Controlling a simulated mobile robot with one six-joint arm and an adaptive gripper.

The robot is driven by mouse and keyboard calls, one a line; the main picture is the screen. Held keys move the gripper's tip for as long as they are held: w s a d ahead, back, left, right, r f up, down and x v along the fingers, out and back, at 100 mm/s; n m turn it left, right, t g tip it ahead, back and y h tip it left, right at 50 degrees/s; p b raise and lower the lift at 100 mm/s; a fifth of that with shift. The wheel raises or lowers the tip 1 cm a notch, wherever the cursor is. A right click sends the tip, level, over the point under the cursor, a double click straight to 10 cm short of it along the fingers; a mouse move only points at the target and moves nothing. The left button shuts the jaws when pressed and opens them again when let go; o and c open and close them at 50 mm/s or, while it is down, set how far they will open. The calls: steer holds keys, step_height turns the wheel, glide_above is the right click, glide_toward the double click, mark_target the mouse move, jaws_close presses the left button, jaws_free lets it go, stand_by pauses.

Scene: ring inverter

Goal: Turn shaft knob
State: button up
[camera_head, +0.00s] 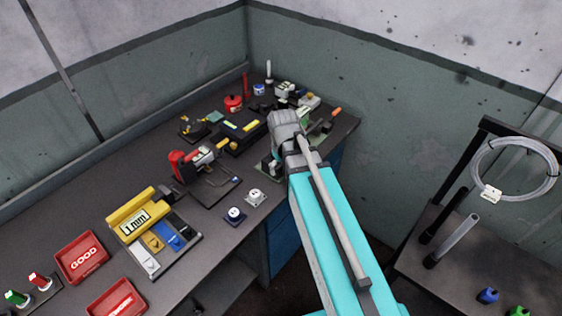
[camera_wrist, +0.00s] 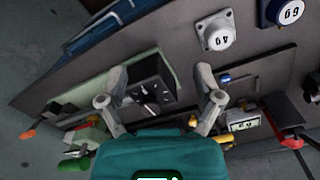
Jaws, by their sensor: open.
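My gripper (camera_wrist: 162,75) is open in the wrist view, with one finger on each side of a black block (camera_wrist: 152,82). The block has small light marks on its face and sits on a green plate (camera_wrist: 141,66). The fingers look apart from the block, and nothing is held.

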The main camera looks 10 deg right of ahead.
steer(key=s+f+m+b, duration=0.2)
steer(key=s+f+b, duration=0.1)
steer(key=s+f, duration=0.1)
steer(key=shift+s+f+b, duration=0.2)
steer(key=shift+s+b, duration=0.2)
steer(key=shift+s, duration=0.2)
steer(key=shift+d, duration=0.2)
